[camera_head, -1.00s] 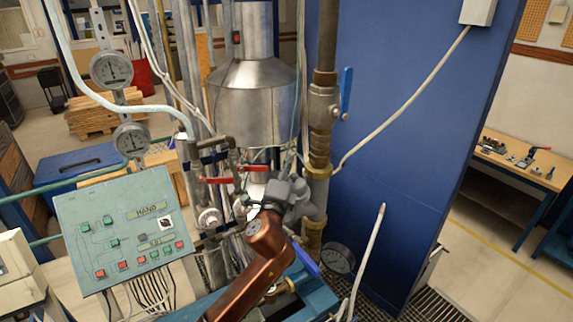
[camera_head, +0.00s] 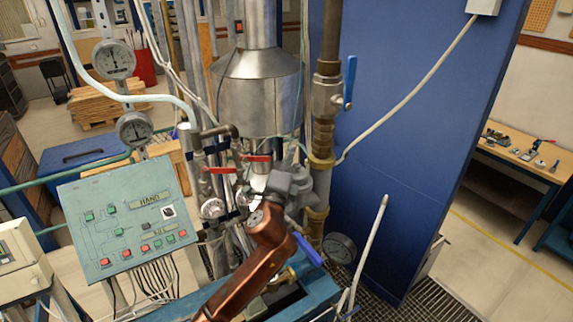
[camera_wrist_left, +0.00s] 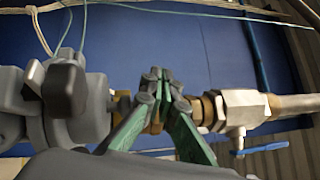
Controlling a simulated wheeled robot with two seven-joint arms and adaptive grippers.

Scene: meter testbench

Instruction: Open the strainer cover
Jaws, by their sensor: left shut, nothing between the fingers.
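My left gripper (camera_head: 298,176) reaches in from below on a copper-coloured arm, close in front of the vertical pipe line. In the left wrist view its green fingers (camera_wrist_left: 160,84) are together and empty, in front of a brass fitting partly hidden behind them. A grey cast body (camera_wrist_left: 98,95), which looks like the strainer housing, lies just left of the fingers, with a dark angular knob (camera_wrist_left: 64,88) on it. I cannot tell which part is the cover, or whether the fingertips touch anything. My right gripper is not in view.
A valve (camera_head: 326,97) with a blue lever (camera_head: 349,83) sits above the gripper. Red-handled valves (camera_head: 257,158) and thin hoses are close on the left. A control panel (camera_head: 130,220) stands further left. A blue wall panel (camera_head: 410,130) closes the space behind.

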